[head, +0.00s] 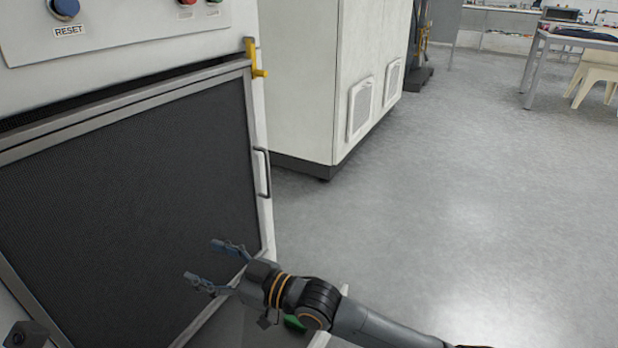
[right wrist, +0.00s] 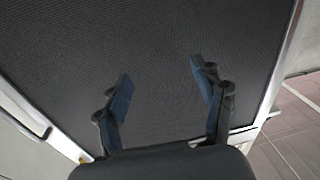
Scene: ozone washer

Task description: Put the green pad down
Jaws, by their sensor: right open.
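My right gripper (head: 202,260) is open and empty, with its two fingers apart in front of the dark mesh panel of the washer. In the right wrist view the spread fingers (right wrist: 160,75) have nothing between them. A small patch of green (head: 294,323) shows beneath my right wrist in the head view. It may be the green pad; my arm hides most of it. No green shows in the right wrist view. My left gripper cannot be made out.
The washer's dark mesh panel (head: 130,200) fills the left side, with a dark handle (head: 262,172) and a yellow latch (head: 255,60) at its right edge. A white cabinet (head: 300,80) stands behind. Open grey floor (head: 450,200) lies to the right, with a table (head: 580,40) far back.

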